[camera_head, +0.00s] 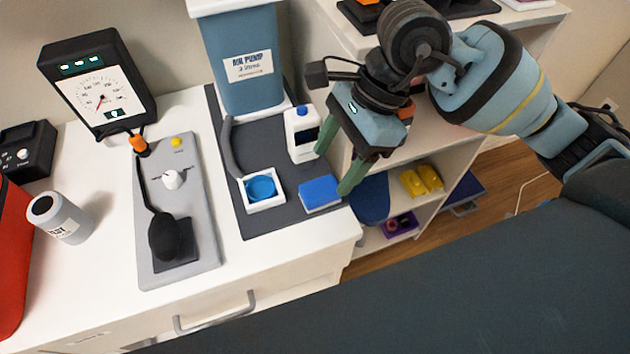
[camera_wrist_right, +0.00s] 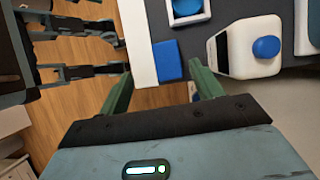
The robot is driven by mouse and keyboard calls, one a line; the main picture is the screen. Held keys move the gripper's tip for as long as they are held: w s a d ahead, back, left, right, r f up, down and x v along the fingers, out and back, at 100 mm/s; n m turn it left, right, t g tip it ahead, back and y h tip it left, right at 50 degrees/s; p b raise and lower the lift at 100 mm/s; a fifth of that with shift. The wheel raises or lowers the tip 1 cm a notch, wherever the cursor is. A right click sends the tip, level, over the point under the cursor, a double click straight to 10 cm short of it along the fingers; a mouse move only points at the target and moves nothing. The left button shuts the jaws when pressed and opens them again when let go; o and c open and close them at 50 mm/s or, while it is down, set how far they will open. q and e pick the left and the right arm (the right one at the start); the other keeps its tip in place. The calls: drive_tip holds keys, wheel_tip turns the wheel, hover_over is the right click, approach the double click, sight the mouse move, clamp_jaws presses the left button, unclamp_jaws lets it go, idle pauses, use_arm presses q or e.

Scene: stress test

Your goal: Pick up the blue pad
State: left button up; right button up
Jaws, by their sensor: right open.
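The blue pad (camera_head: 320,193) is a small flat block with a lighter lower edge. It lies on the dark grey mat (camera_head: 283,221) near the front right corner of the white counter. It also shows in the right wrist view (camera_wrist_right: 168,61), ahead of the fingers and roughly between their lines. My right gripper (camera_head: 333,171) is open and empty, with green fingers. In the head view its fingertips are just above and right of the pad, apart from it in the wrist view (camera_wrist_right: 160,80). My left gripper is not in view.
A white bottle with a blue cap (camera_head: 302,133) stands close behind the pad. A white tray with a blue round dish (camera_head: 280,202) is to its left. The air pump (camera_head: 244,65) stands behind. A lower shelf holds yellow items (camera_head: 421,181). The counter's front edge is near.

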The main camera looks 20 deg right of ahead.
sight(321, 188)
drive_tip(key=shift+w+d+f+h, duration=0.1)
drive_tip(key=shift+w+f+h, duration=0.1)
drive_tip(key=shift+f, duration=0.2)
drive_tip(key=shift+w+d+f+h, duration=0.1)
drive_tip(key=shift+f+h, duration=0.1)
drive_tip(key=shift+f, duration=0.15)
drive_tip(key=shift+w+x, duration=0.2)
drive_tip(key=shift+x, duration=2.75)
drive_tip(key=c, duration=1)
drive_tip(key=shift+c, duration=0.2)
drive_tip(key=shift+r, duration=0.1)
